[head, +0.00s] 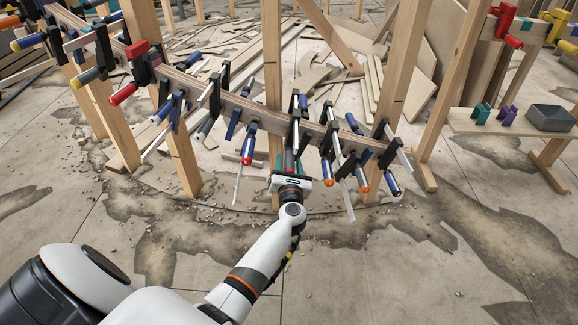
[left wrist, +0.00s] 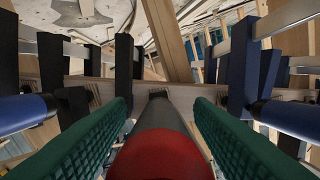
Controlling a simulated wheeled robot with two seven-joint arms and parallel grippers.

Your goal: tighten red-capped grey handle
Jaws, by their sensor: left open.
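The red-capped grey handle (left wrist: 162,158) lies at the centre of the left wrist view, its red end towards the camera and its grey shaft running towards the wooden stringer. My left gripper (left wrist: 160,110) is open, with one green padded finger on each side of the handle. A narrow gap seems to show on both sides. In the head view my left gripper (head: 289,162) is at the front of the curved stringer (head: 237,100), among its clamps, and largely hides the handle. My right gripper is not in view.
Close neighbours are a blue handle with a red end (head: 248,150) and an orange-capped blue handle (head: 327,172). Clamp bars stick out on both sides. Wooden posts (head: 272,60) hold the stringer. A shelf (head: 465,122) with a grey bin (head: 550,117) stands right. The floor in front is open.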

